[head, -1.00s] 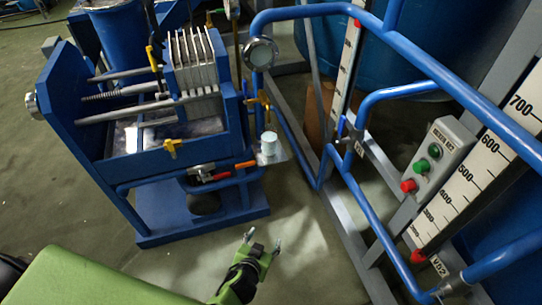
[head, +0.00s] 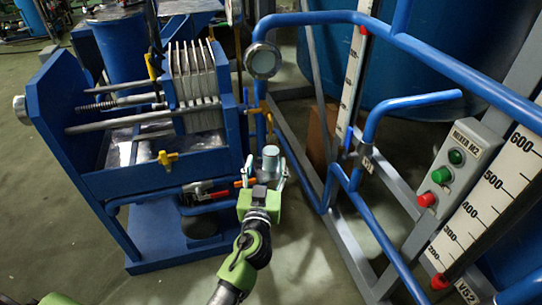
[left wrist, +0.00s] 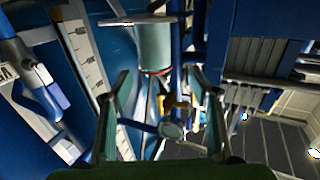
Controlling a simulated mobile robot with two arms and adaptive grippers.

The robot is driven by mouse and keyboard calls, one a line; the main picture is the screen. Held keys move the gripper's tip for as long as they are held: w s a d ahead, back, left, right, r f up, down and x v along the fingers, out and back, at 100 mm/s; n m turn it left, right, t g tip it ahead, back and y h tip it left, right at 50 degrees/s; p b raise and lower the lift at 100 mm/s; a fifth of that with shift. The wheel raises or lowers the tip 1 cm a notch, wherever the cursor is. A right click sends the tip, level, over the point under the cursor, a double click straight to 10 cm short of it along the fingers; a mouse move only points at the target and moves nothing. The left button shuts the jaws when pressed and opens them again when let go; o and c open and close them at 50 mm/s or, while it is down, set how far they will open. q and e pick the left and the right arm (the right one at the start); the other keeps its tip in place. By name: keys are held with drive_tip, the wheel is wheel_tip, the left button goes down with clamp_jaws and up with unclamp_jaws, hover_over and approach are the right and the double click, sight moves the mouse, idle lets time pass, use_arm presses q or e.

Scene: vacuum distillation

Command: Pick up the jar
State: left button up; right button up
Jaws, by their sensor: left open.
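The jar (head: 270,157) is a small pale grey cylinder with a flat lid. It stands on a small plate at the right side of the blue filter press. My left gripper (head: 266,174) is open and empty, with its fingertips close in front of the jar and to either side of it in the head view. In the left wrist view the jar (left wrist: 154,47) shows upside down under the plate (left wrist: 140,20), ahead of the open fingers (left wrist: 157,85). The jar's lower part is partly hidden by the gripper in the head view. My right gripper is not in view.
The blue filter press (head: 150,180) with pale plates stands left of the jar. A yellow-handled valve (head: 167,158) and a red-handled valve (head: 203,195) are on it. Blue pipe railing (head: 345,185) and a control box (head: 457,160) stand to the right. Open floor lies in front.

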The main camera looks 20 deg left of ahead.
sight(270, 155)
use_arm(q)
drive_tip(key=x, duration=0.6)
drive_tip(key=shift+w+d+r+p, duration=0.3)
drive_tip(key=shift+w+d, duration=0.05)
drive_tip(key=shift+w, duration=0.05)
drive_tip(key=c, duration=1.3)
